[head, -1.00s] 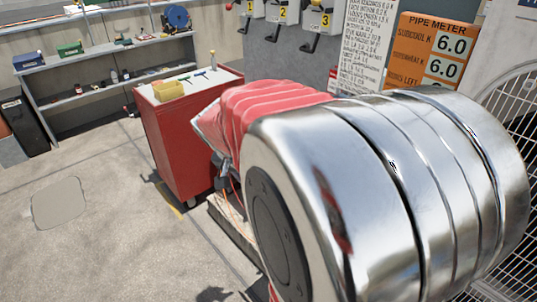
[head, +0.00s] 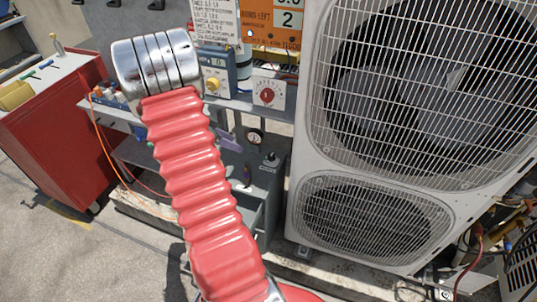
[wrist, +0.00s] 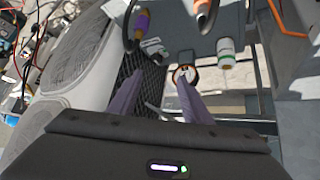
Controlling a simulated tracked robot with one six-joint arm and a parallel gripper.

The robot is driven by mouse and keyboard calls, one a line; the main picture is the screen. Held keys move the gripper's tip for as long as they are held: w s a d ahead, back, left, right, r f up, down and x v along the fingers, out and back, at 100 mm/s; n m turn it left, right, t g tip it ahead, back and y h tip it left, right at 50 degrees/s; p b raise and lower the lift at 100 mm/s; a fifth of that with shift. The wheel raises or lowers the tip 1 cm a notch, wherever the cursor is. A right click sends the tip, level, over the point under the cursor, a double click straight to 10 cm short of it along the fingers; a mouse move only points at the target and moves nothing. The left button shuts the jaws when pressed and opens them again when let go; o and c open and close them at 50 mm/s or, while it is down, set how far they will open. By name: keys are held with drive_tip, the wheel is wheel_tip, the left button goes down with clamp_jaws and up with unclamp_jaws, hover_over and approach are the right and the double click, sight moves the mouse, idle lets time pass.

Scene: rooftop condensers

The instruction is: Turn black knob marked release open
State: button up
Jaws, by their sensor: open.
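In the head view, a small black knob (head: 271,157) with a pale label stands on top of the grey box (head: 262,185), left of the large condenser. I cannot read its label. My gripper shows there as purple fingers (head: 228,137) just beyond my red arm sleeve, left of the knob and apart from it; the arm hides part of it. In the wrist view, my gripper (wrist: 158,78) is open, its two purple fingers spread with nothing held between them. The right fingertip overlaps a round orange-rimmed part (wrist: 187,74). I cannot pick out the black knob in this view.
A yellow knob (head: 213,84), a red dial (head: 267,95) and a round gauge (head: 255,137) sit near the box. The condenser (head: 305,170) stands close on the right, a red cabinet (head: 50,130) on the left. A white-and-green cylinder (wrist: 226,50) shows in the wrist view.

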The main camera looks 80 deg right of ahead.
sight(271, 155)
drive_tip(key=s+d+f+m, duration=0.1)
drive_tip(key=s+d+f, duration=0.2)
drive_tip(key=shift+s+d+f+m+g, duration=0.25)
drive_tip(key=shift+f+m+g, duration=0.1)
drive_tip(key=shift+m+g, duration=0.05)
drive_tip(key=x, duration=1.3)
drive_tip(key=shift+s+d+f, duration=0.2)
drive_tip(key=shift+f, duration=0.1)
drive_tip(key=shift+c, duration=0.4)
drive_tip(key=c, duration=0.9)
drive_tip(key=shift+d, duration=0.15)
drive_tip(key=shift+c, duration=0.3)
